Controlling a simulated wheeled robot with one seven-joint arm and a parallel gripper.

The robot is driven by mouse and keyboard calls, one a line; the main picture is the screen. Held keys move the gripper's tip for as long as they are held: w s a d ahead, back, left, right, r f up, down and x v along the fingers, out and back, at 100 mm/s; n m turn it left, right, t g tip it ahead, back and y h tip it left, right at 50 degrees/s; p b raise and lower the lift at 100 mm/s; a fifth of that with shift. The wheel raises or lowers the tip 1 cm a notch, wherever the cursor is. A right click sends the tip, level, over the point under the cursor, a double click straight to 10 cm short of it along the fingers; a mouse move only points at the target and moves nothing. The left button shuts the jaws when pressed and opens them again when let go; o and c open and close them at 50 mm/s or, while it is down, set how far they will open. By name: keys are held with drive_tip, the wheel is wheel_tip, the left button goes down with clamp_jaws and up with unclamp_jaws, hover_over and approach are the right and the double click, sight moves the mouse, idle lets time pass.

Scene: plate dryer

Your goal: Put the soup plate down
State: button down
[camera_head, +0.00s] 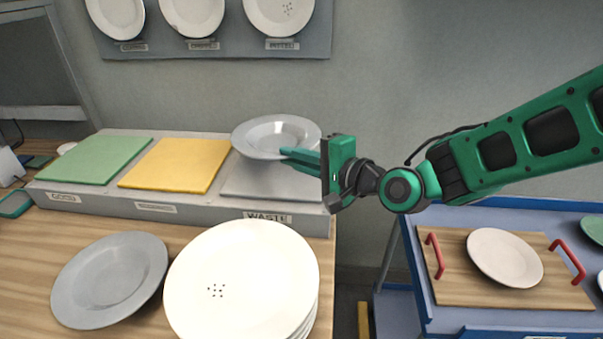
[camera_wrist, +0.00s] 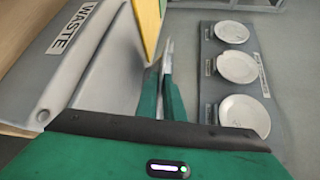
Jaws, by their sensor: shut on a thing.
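A grey soup plate (camera_head: 275,136) with a wide rim and a sunken middle is over the grey pad (camera_head: 262,182) marked WASTE in the head view. My gripper (camera_head: 300,157) comes from the right and is shut on the plate's right rim. The plate looks roughly level. Its rim overlaps the back of the pad, but I cannot tell whether its underside touches. In the wrist view my gripper's fingers (camera_wrist: 166,92) are close together, and the WASTE label (camera_wrist: 72,27) is at the left. The plate is hard to make out there.
A yellow pad (camera_head: 173,164) and a green pad (camera_head: 95,160) lie left of the grey one. Another grey plate (camera_head: 110,279) and a white plate stack (camera_head: 242,283) stand in front. A blue cart (camera_head: 470,318) with a board and plate is right. Sample plates hang behind.

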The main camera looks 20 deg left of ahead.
drive_tip(key=shift+f, duration=1.95)
drive_tip(key=c, duration=1.8)
unclamp_jaws()
drive_tip(key=shift+d, duration=0.1)
drive_tip(key=shift+c, duration=0.2)
drive_tip(key=shift+d, duration=0.1)
drive_tip(key=v, duration=1.1)
drive_tip(key=shift+s+d, duration=0.2)
drive_tip(key=shift+d, duration=0.15)
